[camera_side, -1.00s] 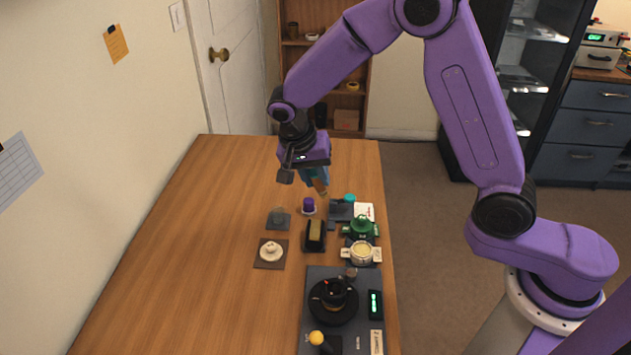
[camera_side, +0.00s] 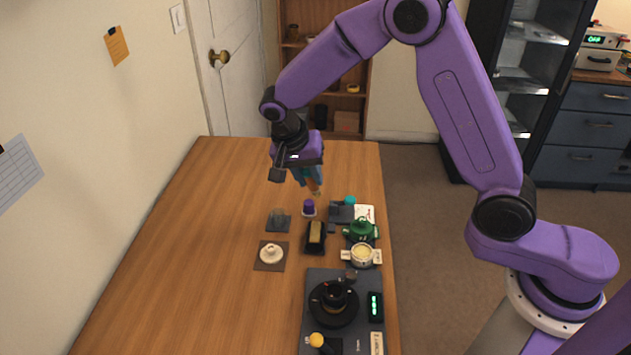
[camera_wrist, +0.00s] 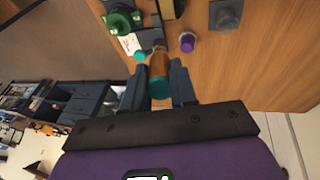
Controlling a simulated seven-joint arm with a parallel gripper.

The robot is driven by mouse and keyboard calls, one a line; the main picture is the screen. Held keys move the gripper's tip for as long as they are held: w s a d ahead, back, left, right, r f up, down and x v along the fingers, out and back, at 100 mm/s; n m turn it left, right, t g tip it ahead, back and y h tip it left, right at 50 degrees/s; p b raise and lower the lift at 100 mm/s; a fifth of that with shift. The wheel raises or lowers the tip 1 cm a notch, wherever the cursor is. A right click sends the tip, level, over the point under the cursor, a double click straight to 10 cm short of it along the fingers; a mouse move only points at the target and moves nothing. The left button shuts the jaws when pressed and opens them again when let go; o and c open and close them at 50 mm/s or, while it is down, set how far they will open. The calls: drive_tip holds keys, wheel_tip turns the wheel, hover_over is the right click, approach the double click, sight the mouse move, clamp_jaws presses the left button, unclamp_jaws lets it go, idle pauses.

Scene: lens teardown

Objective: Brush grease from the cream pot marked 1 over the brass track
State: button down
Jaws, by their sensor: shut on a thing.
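My gripper (camera_side: 308,176) is over the far part of the table, shut on a brush with an orange-brown handle and a teal end. In the wrist view the brush (camera_wrist: 159,66) lies between the two dark fingers (camera_wrist: 159,84). In the side view its lower end points down, above the table near the purple-capped item. The cream pot (camera_side: 362,253) stands at the table's right side, nearer the camera than my gripper; I cannot read a mark on it. A dark round turntable (camera_side: 334,303) with a lens part sits in front. I cannot make out the brass track.
The table's left side is clear.

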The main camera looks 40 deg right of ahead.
drive_tip(key=shift+f, duration=3.2)
drive_tip(key=shift+s+a+f, duration=0.1)
drive_tip(key=shift+a+f, duration=0.1)
drive_tip(key=shift+f, duration=0.65)
drive_tip(key=shift+s+a, duration=2.15)
drive_tip(key=shift+w+d, duration=2.25)
drive_tip(key=shift+d, duration=0.05)
drive_tip(key=shift+w+r, duration=0.1)
drive_tip(key=shift+r, duration=4)
